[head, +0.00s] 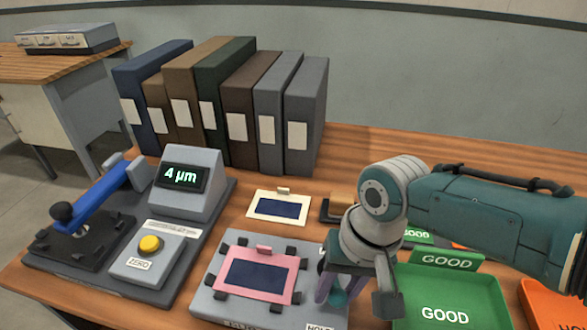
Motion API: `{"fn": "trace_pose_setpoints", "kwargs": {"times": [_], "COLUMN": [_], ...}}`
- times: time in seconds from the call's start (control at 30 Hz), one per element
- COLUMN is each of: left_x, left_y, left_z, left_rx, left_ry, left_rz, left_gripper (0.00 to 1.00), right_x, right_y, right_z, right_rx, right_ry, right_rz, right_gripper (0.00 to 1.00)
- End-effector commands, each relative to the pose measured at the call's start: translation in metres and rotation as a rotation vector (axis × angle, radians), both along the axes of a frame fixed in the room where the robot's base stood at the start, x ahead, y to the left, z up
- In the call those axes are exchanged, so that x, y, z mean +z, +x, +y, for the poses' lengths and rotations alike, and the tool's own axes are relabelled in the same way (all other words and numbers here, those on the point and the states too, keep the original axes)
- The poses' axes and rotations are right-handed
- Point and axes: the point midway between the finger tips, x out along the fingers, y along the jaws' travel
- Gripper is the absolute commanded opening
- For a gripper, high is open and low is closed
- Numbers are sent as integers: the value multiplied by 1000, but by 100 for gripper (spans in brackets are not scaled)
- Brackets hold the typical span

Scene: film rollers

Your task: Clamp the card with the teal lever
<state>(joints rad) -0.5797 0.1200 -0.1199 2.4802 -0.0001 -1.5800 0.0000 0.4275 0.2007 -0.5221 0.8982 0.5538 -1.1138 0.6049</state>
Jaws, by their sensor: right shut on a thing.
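The pink-framed card (281,297) with a dark blue window lies flat on a grey fixture (226,303), with several black clips around its edges. My right gripper (342,292) reaches down at the fixture's right side, to the right of the card. My left gripper is not in view.
A gauge reading 4 µm (183,176) with a blue lever (100,198) stands at left. A white-framed card (257,215) lies behind the fixture. A green GOOD tray (404,310) and orange tray (541,300) are at right. Binders (270,110) line the back.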

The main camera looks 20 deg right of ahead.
Motion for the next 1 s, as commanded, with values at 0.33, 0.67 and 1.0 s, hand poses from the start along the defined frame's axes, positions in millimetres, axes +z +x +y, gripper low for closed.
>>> {"fn": "trace_pose_setpoints", "kwargs": {"times": [0.33, 0.67, 1.0], "left_x": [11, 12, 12], "left_y": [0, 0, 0], "left_z": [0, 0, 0], "left_rx": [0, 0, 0], "left_ry": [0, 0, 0], "left_rz": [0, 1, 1], "left_gripper": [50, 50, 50], "right_x": [2, 2, 2], "right_y": [5, 7, 7], "right_z": [12, 14, 14], "right_rx": [-169, -209, -209], "right_ry": [6, 5, 5], "right_rz": [-2, -3, -5], "right_gripper": [0, 0, 41]}}
